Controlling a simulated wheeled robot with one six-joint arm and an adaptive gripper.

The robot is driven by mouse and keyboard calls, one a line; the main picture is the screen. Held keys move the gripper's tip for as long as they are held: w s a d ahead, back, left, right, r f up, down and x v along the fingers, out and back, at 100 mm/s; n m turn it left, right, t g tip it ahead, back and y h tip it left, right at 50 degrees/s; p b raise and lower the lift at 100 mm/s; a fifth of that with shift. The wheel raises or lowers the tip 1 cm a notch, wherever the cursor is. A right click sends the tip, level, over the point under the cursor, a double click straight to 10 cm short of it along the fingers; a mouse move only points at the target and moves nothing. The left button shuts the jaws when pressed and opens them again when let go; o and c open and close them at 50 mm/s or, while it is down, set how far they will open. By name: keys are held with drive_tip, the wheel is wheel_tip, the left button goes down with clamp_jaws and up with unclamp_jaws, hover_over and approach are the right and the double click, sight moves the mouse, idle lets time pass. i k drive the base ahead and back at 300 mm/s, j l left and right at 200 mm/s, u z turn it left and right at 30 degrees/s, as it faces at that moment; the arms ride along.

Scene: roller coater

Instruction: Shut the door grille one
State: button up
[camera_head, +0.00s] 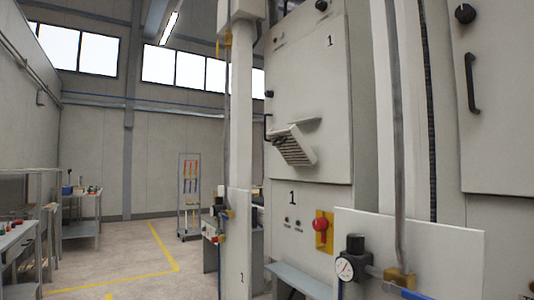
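A large pale cabinet door (322,85) marked "1" stands at the centre of the view, upper half. A slatted grille (295,147) sits low on this door. The grille is tilted out from the door face, with a thin flat plate (300,123) at its top edge. The door itself looks flush with the cabinet. My gripper is not in view, so its distance from the grille does not show.
Below the door is a panel with a red knob on a yellow plate (323,230). A pressure gauge (345,268) and a vertical grey pipe (392,130) stand in front at the right. A pale post (240,110) stands left of the door. Open floor (140,265) lies at the left.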

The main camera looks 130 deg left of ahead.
sight(292, 146)
drive_tip(key=u, duration=3.95)
